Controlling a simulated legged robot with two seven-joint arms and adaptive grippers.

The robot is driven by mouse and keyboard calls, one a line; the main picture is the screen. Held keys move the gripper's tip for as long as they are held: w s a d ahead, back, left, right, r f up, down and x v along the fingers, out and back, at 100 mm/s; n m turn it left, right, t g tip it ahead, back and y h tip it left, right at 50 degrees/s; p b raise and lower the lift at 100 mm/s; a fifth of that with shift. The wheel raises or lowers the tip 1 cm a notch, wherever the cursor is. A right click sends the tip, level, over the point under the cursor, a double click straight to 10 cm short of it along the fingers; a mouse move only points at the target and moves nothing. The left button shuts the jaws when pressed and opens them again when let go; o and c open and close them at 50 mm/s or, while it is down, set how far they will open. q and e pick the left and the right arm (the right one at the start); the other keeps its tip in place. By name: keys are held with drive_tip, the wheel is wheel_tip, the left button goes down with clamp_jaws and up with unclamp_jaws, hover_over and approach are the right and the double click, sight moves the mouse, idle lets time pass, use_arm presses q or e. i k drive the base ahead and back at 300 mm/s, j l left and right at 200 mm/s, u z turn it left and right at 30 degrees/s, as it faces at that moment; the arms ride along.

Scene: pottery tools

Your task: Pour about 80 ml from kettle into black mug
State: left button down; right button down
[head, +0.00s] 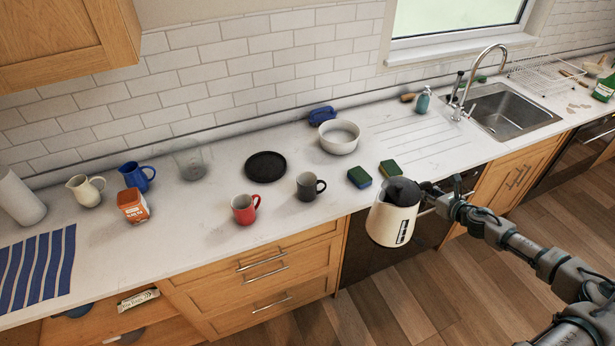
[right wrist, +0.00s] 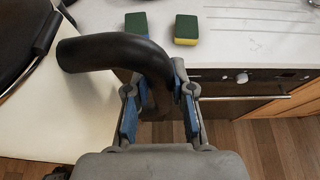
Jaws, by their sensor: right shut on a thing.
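A cream kettle (head: 391,218) with a black lid and handle is held in front of the counter's front edge in the head view, roughly upright. My right gripper (head: 428,192) is shut on its black handle, and the handle (right wrist: 115,52) lies between the blue-padded fingers (right wrist: 158,105) in the right wrist view. The black mug (head: 308,187) stands upright on the counter, left of the kettle and apart from it, its handle to the right. Its inside looks dark, and I cannot tell what it holds. My left gripper is not in view.
A red mug (head: 244,208) stands left of the black mug. Two sponges (head: 359,177) (head: 390,168) lie between the black mug and the sink side. A white bowl (head: 339,137) and a black plate (head: 265,166) sit behind. The sink (head: 508,112) is at the right.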

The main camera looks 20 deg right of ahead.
sight(306, 182)
drive_tip(key=i+j, duration=0.1)
drive_tip(key=i, duration=0.85)
drive_tip(key=j, duration=0.55)
